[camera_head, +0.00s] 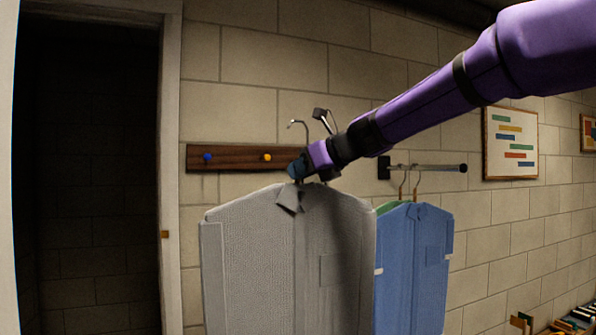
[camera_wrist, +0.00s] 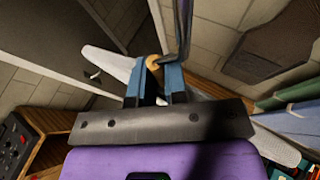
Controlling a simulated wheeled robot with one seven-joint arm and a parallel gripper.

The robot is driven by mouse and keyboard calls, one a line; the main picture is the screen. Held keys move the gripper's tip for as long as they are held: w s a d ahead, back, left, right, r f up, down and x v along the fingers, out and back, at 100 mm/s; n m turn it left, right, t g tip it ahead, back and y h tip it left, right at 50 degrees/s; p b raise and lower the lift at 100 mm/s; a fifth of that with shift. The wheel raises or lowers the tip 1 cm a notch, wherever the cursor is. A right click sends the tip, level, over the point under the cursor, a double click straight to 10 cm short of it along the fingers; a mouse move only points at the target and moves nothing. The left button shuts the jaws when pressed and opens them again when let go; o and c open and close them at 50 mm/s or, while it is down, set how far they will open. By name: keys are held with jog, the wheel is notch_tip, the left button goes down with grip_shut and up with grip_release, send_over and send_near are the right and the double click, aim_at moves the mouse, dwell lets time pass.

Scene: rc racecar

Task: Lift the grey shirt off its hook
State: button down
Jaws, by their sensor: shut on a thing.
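The grey shirt (camera_head: 240,262) hangs upright on a hanger in the middle of the head view. My gripper (camera_head: 301,169) is shut on the hanger's neck just above the collar. The hanger's metal hook (camera_head: 305,127) rises above my gripper, in front of the wall and higher than the peg board; no peg shows inside its curve. In the wrist view my gripper (camera_wrist: 155,80) has its blue fingers at the round wooden hanger neck (camera_wrist: 153,62), with the pale shirt (camera_wrist: 112,63) spreading to both sides. My wrist hides part of the board's right end.
A dark doorway (camera_head: 90,180) is at left.

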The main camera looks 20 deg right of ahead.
jog(key=shift+s+d, duration=0.2)
jog(key=shift+s, duration=2.45)
jog(key=shift+w, duration=0.1)
jog(key=shift+w+a, duration=0.2)
jog(key=shift+w, duration=2.4)
jog(key=shift+s, duration=0.15)
